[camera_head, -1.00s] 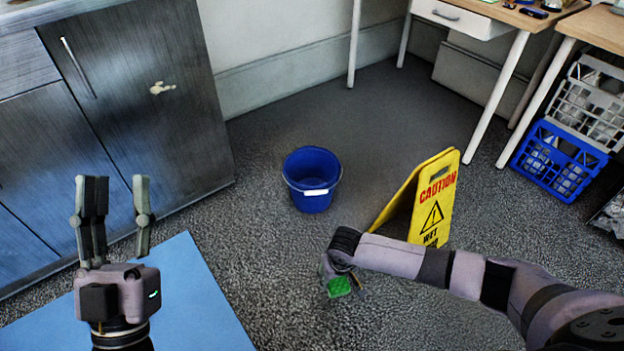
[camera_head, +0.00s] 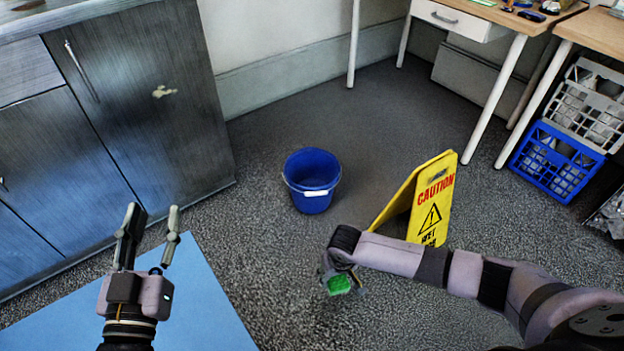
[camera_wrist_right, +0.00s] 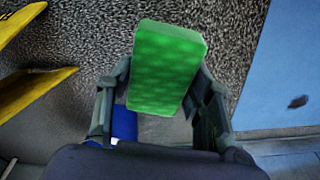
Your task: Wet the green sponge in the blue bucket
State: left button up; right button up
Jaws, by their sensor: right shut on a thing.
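The blue bucket (camera_head: 312,180) stands upright on the grey carpet, left of the yellow caution sign. The green sponge (camera_head: 339,285) is held in my right gripper (camera_head: 342,282), in front of the bucket and nearer to me. In the right wrist view the sponge (camera_wrist_right: 166,68) sits between the two fingers, and a small piece of the blue bucket (camera_wrist_right: 124,123) shows below it. My left gripper (camera_head: 148,232) is open and empty, raised at the left over the blue mat. The inside bottom of the bucket is only partly visible.
A yellow caution sign (camera_head: 428,200) stands right of the bucket, close to my right arm. Dark cabinets (camera_head: 130,110) are at the left, a blue mat (camera_head: 205,300) lies below. Crates (camera_head: 556,162) and desks are at the right. Carpet around the bucket is clear.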

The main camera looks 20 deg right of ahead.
jog(key=shift+r+p, duration=0.25)
jog(key=shift+p, duration=0.05)
jog(key=shift+r+p, duration=0.3)
jog(key=shift+p, duration=0.05)
pick_arm(q)
jog(key=s+a+f+g+y+p, duration=0.1)
jog(key=s+a+f+g+y, duration=0.1)
jog(key=f+g, duration=0.5)
jog(key=shift+s+a+f, duration=0.3)
jog(key=shift+s+f, duration=0.45)
jog(key=shift+f, duration=1.5)
pick_arm(e)
jog(key=shift+r, duration=0.45)
